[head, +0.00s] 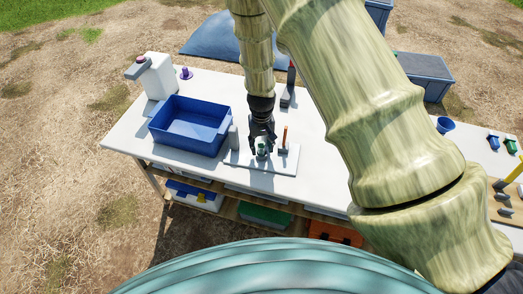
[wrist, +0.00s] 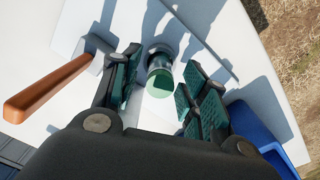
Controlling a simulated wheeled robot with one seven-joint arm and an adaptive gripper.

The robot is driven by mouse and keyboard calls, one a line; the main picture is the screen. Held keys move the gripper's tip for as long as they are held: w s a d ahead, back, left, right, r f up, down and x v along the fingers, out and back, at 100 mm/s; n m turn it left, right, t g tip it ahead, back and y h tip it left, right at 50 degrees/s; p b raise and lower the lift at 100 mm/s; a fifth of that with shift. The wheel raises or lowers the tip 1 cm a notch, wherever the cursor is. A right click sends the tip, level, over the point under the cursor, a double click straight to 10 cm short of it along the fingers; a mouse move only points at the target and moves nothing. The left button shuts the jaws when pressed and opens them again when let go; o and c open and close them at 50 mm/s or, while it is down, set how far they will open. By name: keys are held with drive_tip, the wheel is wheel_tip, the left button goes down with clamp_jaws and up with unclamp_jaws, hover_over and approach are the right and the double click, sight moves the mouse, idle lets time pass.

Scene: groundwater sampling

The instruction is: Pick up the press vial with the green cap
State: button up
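The press vial with the green cap (wrist: 160,78) stands between my gripper's fingers in the wrist view, its pale green top facing the camera. In the head view the vial (head: 262,147) shows small, just under the fingers, on a white press base (head: 280,165). My gripper (wrist: 160,92) is open, with one green-padded finger on each side of the vial. Gaps show between the pads and the vial. In the head view my gripper (head: 262,138) points down over the base and partly hides the vial.
An orange-brown handle (wrist: 45,90) rises beside the vial, left in the wrist view. A grey block (head: 234,138) stands at the base's left side. A blue bin (head: 190,142) is further left on the white table (head: 125,138). A blue cup (head: 444,125) stands at the right.

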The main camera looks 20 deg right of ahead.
clamp_jaws()
drive_tip(key=shift+w+r, duration=0.1)
